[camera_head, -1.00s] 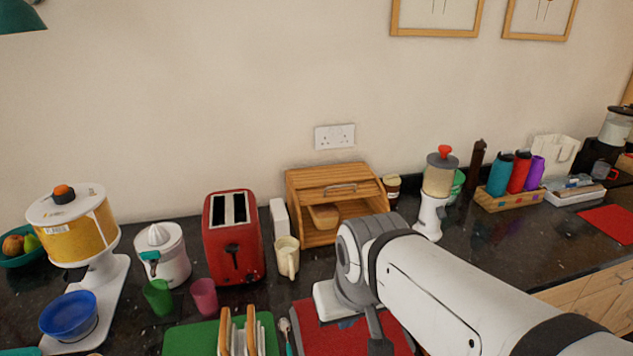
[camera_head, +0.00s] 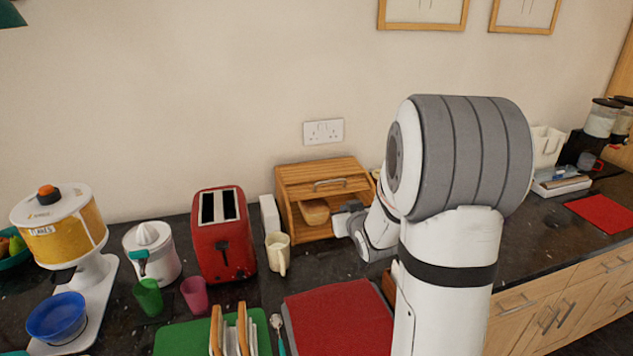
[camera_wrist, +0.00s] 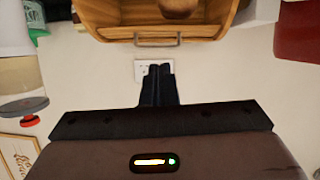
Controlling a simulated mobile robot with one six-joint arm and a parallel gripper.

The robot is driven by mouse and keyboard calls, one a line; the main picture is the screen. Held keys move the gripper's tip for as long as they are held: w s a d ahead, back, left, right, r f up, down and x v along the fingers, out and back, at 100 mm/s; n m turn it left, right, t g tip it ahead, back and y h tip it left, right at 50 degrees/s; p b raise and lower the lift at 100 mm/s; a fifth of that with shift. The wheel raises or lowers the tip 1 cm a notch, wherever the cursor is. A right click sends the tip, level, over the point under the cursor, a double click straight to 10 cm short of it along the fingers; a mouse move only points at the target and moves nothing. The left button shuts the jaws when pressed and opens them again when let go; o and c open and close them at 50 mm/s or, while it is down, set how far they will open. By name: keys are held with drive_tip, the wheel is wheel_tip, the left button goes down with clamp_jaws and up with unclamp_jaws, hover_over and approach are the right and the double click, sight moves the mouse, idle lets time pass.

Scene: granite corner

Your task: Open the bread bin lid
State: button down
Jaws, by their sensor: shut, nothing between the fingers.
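The wooden bread bin (camera_head: 284,203) stands against the wall in the head view. Its slatted lid (camera_head: 325,191) is partly raised, with a gap below it that shows a loaf (camera_head: 315,212) inside. A metal handle (camera_head: 330,183) is on the lid's front. In the wrist view, which looks upside down, the handle (camera_wrist: 166,38) and loaf (camera_wrist: 180,6) show at the top. My gripper (camera_wrist: 160,68) is shut and empty, just apart from the handle in that picture. In the head view my arm hides the bin's lower right, and the fingertips are hard to make out.
A red toaster (camera_head: 222,236) and a cream mug (camera_head: 277,252) stand left of the bin. A red mat (camera_head: 338,318) lies in front, with a green board (camera_head: 185,338) to its left. A wall socket (camera_head: 323,131) is above the bin. My arm hides the counter to the right.

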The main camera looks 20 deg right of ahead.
wheel_tip(320, 180, down, 2)
drive_tip(key=w+d+t, duration=0.2)
drive_tip(key=t+y+p, duration=0.1)
drive_tip(key=p, duration=0.5)
approach(335, 187)
drive_tip(key=w+r, duration=0.1)
drive_tip(key=w, duration=0.1)
drive_tip(key=w+a+r, duration=0.1)
drive_tip(key=w, duration=0.1)
drive_tip(key=shift+a+r, duration=0.25)
drive_tip(key=shift+r, duration=0.15)
drive_tip(key=shift+w+f, duration=0.15)
drive_tip(key=shift+w, duration=0.45)
